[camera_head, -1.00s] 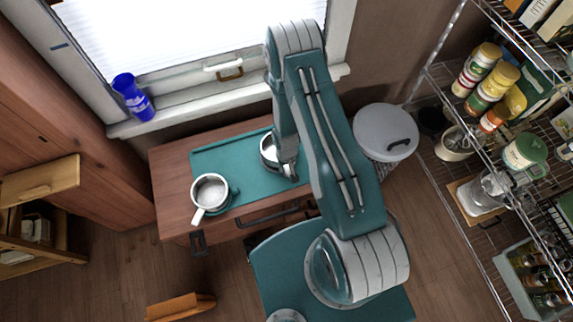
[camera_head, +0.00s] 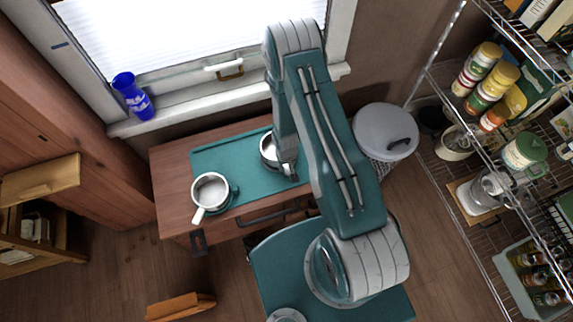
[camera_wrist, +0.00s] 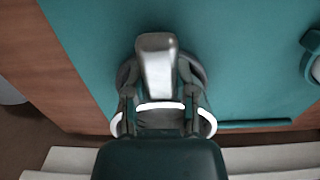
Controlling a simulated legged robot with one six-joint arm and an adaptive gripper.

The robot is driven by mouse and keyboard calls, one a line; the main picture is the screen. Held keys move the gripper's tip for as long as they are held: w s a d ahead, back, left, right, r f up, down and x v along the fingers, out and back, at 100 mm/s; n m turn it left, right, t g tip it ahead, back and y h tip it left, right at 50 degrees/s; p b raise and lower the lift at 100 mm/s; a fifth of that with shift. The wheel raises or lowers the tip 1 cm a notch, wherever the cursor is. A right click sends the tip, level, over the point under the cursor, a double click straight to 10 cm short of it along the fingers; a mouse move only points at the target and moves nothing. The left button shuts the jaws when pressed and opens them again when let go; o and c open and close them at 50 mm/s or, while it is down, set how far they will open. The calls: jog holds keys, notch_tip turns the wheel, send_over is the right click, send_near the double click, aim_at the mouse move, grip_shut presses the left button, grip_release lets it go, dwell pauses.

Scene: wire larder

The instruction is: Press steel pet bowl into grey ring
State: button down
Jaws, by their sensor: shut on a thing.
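A steel, bowl-like vessel (camera_head: 267,150) is on the teal mat, partly hidden by my arm. My gripper (camera_wrist: 160,108) is shut on it; in the wrist view a shiny steel part (camera_wrist: 158,62) shows between the two fingers. A dark grey rounded rim, likely the grey ring (camera_wrist: 197,72), shows around and below the steel part. I cannot tell whether the bowl is seated in it or only resting on it, as the fingers hide the contact.
A blue cup (camera_head: 132,97) is on the window sill. A lidded grey bin (camera_head: 385,130) and wire shelves (camera_head: 475,225) are to the right.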

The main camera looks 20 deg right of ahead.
jog(key=shift+f, duration=0.9)
jog(key=c, duration=0.7)
grip_release()
jog(key=shift+c, duration=0.2)
jog(key=shift+r, duration=1.5)
jog(key=o, duration=0.6)
jog(key=shift+c, duration=0.2)
